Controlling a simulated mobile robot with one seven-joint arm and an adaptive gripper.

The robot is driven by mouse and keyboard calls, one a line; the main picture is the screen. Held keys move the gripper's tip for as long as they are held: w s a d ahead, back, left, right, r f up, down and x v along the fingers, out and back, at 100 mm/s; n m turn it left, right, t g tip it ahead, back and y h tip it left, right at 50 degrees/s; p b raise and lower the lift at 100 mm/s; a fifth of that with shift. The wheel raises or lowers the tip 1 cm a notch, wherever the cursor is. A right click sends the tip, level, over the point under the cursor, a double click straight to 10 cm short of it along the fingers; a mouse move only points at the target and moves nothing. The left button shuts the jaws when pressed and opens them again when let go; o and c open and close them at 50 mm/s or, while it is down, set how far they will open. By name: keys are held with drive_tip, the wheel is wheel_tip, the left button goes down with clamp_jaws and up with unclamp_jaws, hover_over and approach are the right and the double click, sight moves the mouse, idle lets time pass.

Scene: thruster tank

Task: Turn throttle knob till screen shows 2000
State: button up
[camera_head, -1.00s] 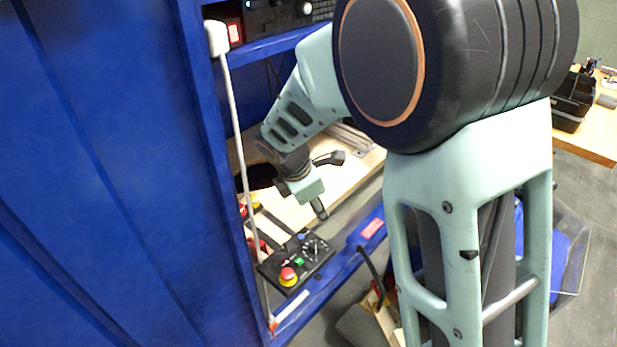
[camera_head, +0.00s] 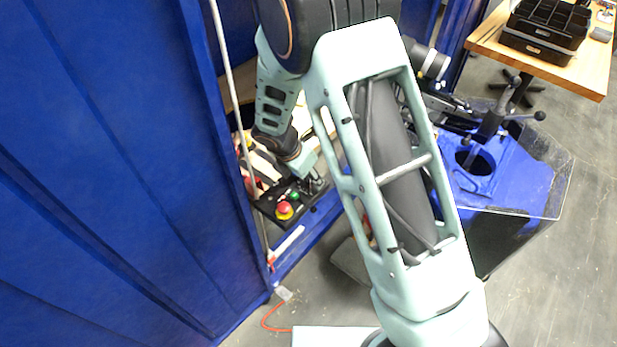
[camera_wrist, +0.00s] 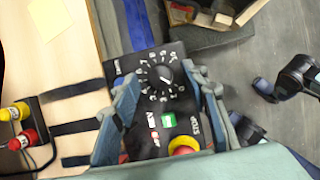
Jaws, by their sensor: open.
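The black control panel (camera_head: 266,207) sits at the edge of the bench, low in the head view. In the wrist view the panel (camera_wrist: 148,140) carries the dark throttle knob (camera_wrist: 166,80), ringed by white dial marks. A green button (camera_wrist: 168,119) and a red emergency stop (camera_wrist: 183,146) on a yellow base are nearer the wrist. My gripper (camera_wrist: 160,76) is open, with one finger on either side of the dial. I cannot tell whether a fingertip touches the knob. In the head view my gripper (camera_head: 316,183) is over the panel and hides the dial. No screen is in view.
A tall blue cabinet wall (camera_head: 90,170) fills the left. A blue machine (camera_head: 495,170) with levers stands at right. Grey floor (camera_head: 570,270) lies clear at lower right.

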drive_tip(key=shift+w+d+f, duration=0.1)
drive_tip(key=shift+f, duration=0.35)
drive_tip(key=shift+c, duration=0.2)
clamp_jaws()
